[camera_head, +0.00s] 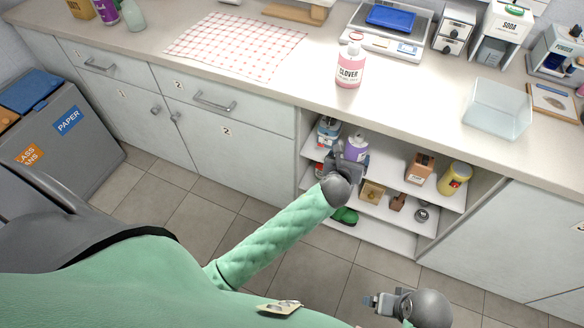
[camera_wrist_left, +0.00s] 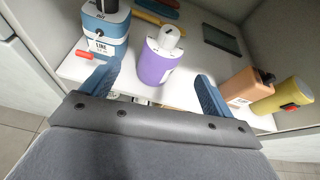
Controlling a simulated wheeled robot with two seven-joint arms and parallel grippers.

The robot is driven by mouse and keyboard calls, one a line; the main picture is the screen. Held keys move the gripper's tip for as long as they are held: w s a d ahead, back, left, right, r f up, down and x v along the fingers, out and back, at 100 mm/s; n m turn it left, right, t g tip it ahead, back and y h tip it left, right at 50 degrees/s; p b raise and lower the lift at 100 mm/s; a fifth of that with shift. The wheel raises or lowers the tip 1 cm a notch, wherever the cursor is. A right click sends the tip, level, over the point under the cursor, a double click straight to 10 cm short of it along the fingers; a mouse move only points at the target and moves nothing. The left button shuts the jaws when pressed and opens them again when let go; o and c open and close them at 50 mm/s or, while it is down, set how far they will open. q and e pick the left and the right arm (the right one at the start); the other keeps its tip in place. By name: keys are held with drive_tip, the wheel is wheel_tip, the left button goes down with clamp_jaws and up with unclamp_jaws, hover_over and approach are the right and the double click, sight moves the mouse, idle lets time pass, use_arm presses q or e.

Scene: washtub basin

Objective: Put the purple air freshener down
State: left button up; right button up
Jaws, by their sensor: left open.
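The purple air freshener (camera_head: 356,148), a purple cylinder with a white top, stands on the upper shelf of the open cabinet. It also shows in the left wrist view (camera_wrist_left: 155,66), upright on the white shelf. My left gripper (camera_head: 345,158) is at the shelf front, open and empty. In the left wrist view its blue fingers (camera_wrist_left: 159,72) are spread to either side of the air freshener, with gaps on both sides. My right gripper (camera_head: 380,303) is low at the bottom right of the head view, too small to tell its opening.
A blue and white bottle (camera_wrist_left: 104,35) stands left of the air freshener on the same shelf (camera_wrist_left: 75,66). An orange-brown box (camera_wrist_left: 237,86) and a yellow container (camera_wrist_left: 283,97) stand to the right. Cabinet walls bound the shelf. A pink bottle (camera_head: 350,68) stands on the counter above.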

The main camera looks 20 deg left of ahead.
use_arm(q)
drive_tip(key=s+a+f+n+g, duration=0.1)
drive_tip(key=s+n+g, duration=0.3)
drive_tip(key=s+n, duration=0.6)
drive_tip(key=s+a+f+n+g+h, duration=0.1)
drive_tip(key=s+a+n+g, duration=0.2)
drive_tip(key=s+n, duration=0.8)
drive_tip(key=s+a+f+n+g, duration=0.2)
drive_tip(key=s+n+g, duration=0.2)
drive_tip(key=s+n, duration=0.7)
drive_tip(key=s, duration=0.4)
drive_tip(key=shift+g+h, duration=0.3)
drive_tip(key=shift+h, duration=0.1)
